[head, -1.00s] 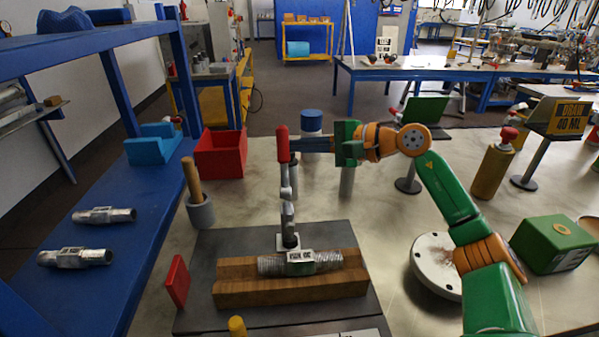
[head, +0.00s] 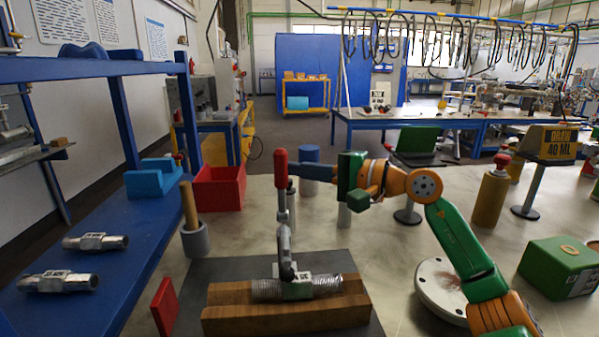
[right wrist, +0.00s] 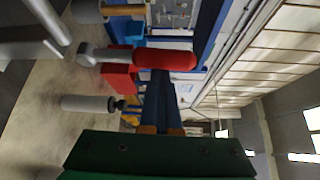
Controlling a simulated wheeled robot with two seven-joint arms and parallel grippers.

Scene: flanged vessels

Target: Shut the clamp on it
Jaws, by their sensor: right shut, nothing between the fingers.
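The clamp (head: 285,240) has an upright red handle (head: 280,168) and stands at the wooden block. A threaded metal fitting (head: 325,284) with a labelled middle lies in the grooved wooden block (head: 340,315). The clamp's lower end is close to the fitting; I cannot tell if it presses on it. My right gripper (head: 296,171) is shut and empty, its blue fingers level with the red handle and just right of it. In the right wrist view the handle (right wrist: 166,56) lies across the fingertips (right wrist: 160,75); contact is unclear. My left gripper is not in view.
A red bin (head: 220,188) and a grey mortar with a wooden pestle (head: 194,238) stand behind the block. A green box (head: 558,268) is at right.

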